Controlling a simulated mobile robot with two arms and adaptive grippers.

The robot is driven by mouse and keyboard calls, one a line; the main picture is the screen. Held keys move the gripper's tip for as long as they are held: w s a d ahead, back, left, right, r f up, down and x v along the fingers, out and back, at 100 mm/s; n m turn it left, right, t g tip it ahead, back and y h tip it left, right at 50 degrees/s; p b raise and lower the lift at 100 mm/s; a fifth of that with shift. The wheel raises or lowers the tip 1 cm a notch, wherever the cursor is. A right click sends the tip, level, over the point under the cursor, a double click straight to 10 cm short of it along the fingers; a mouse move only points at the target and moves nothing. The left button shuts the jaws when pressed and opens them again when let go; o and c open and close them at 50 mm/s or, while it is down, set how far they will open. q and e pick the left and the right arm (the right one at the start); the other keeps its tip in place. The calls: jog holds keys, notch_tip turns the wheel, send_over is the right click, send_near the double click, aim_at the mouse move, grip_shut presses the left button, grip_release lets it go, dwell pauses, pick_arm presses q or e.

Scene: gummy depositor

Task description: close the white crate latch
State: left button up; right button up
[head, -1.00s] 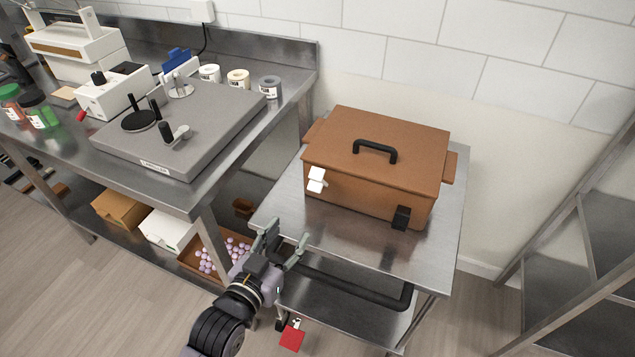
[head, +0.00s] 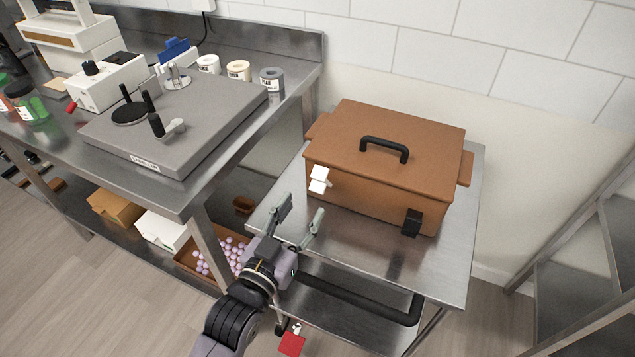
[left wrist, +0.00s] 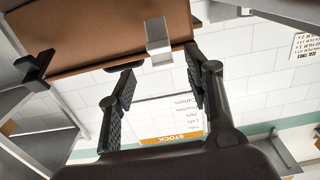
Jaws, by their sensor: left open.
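A brown crate (head: 375,195) with a lid and a black handle (head: 384,149) stands on a steel cart. The lid rests on the crate. The white latch (head: 319,179) is on the left part of the crate's front and juts outward; it also shows in the left wrist view (left wrist: 158,42). A black latch (head: 411,222) is on the right part of the front and shows in the left wrist view (left wrist: 35,67). My left gripper (head: 302,214) is open and empty, in front of and below the white latch, apart from it. My right gripper is not in view.
The steel cart top (head: 445,255) has free room around the crate. A black cart handle (head: 360,297) runs along its front. A workbench with a grey machine (head: 180,125) stands at left, and a steel rack (head: 590,240) at right.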

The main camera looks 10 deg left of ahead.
aim_at(317, 186)
pick_arm(q)
jog(key=x, duration=0.8)
jog(key=shift+w+f, duration=0.1)
jog(key=shift+c, duration=0.6)
grip_shut()
jog(key=shift+p, duration=0.3)
